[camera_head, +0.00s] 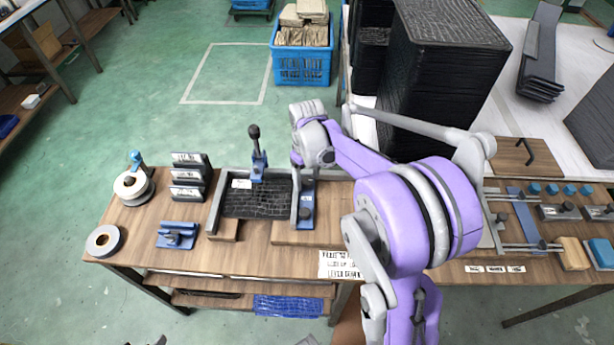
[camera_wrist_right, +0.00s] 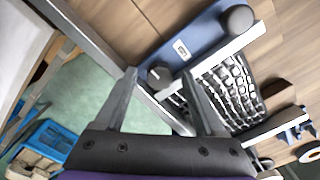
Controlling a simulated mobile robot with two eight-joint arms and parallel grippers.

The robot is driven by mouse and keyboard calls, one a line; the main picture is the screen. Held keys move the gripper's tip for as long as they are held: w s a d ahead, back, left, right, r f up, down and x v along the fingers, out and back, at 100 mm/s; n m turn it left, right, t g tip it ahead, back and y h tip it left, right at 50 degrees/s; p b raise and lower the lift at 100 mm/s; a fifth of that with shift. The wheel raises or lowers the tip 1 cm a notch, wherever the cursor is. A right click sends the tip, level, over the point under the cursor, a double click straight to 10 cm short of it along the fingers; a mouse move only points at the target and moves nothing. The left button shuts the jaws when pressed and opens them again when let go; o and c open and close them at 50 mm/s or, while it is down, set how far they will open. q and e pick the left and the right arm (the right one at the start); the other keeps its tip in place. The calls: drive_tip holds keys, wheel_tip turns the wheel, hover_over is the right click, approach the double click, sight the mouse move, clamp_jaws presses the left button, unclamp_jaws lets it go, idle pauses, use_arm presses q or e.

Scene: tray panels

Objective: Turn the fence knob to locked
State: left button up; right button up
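My right gripper (camera_wrist_right: 158,72) is open, with one finger on each side of a small dark round knob (camera_wrist_right: 160,77) in the right wrist view. The knob has a pale line on top; I cannot tell whether the fingers touch it. It sits at one end of a blue plate (camera_wrist_right: 203,38) with a pale label. A second dark knob (camera_wrist_right: 237,18) is at the plate's other end. A grey fence bar (camera_wrist_right: 232,47) runs alongside. In the head view the blue plate (camera_head: 307,200) is right of the black panel (camera_head: 258,199), and my right gripper (camera_head: 298,157) is over its far end. My left gripper is out of view.
A clamp with an upright black handle (camera_head: 254,133) stands at the panel's far edge. Tall black stacks (camera_head: 440,80) stand behind my right arm.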

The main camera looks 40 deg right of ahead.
clamp_jaws()
drive_tip(key=shift+m, duration=0.4)
drive_tip(key=m+b, duration=0.1)
drive_tip(key=m, duration=0.2)
drive_tip(key=shift+m, duration=0.4)
drive_tip(key=m, duration=0.4)
drive_tip(key=shift+b, duration=0.3)
drive_tip(key=m, duration=0.5)
drive_tip(key=shift+b, duration=0.3)
drive_tip(key=m, duration=0.4)
drive_tip(key=shift+m, duration=0.3)
